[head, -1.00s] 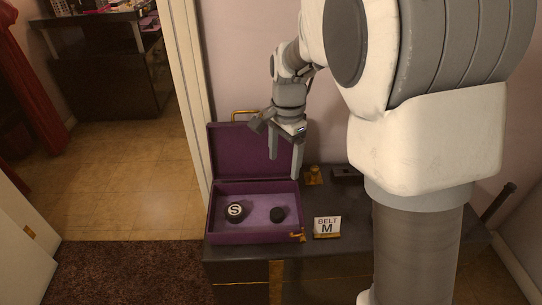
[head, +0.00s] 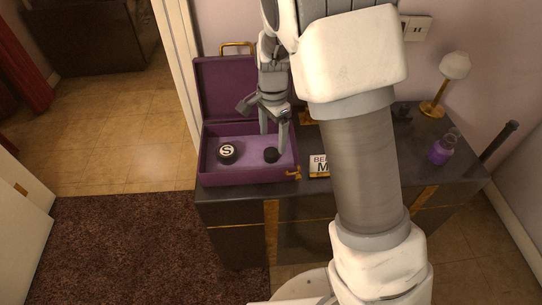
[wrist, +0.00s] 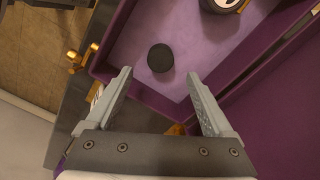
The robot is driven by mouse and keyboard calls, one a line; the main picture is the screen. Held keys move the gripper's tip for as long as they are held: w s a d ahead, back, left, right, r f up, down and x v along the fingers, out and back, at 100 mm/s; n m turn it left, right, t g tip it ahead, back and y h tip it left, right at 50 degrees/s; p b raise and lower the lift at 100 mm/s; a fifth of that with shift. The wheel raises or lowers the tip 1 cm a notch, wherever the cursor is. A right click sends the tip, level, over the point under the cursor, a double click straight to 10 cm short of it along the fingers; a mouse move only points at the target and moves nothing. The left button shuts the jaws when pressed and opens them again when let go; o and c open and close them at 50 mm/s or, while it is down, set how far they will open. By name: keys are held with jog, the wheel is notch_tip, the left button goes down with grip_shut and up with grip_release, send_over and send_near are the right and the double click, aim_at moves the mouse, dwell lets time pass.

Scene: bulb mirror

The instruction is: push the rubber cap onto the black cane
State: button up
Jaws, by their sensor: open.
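The rubber cap is probably the small black cylinder (head: 271,156) lying in the open purple case; it also shows in the wrist view (wrist: 160,58). My gripper (head: 273,141) is open and empty, pointing down over the right part of the case. In the wrist view the cap appears just beyond and between the two fingertips (wrist: 160,73), with no contact visible. A black stick that looks like the cane (head: 498,143) leans at the right end of the dark chest, its top end showing and its lower part hidden behind the chest.
The purple case (head: 208,178) has its lid up at the back. A round black piece marked S (head: 227,152) lies inside, left of the cap. A "BELT M" card (head: 319,165), a purple bottle (head: 441,150) and a lamp (head: 455,68) stand on the chest.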

aim_at(271, 152)
jog(key=f+b, duration=0.1)
jog(key=f, duration=0.1)
jog(key=f+b, duration=0.1)
jog(key=f, duration=0.2)
jog(key=shift+s+a, duration=0.1)
jog(key=shift+a, duration=0.1)
grip_shut()
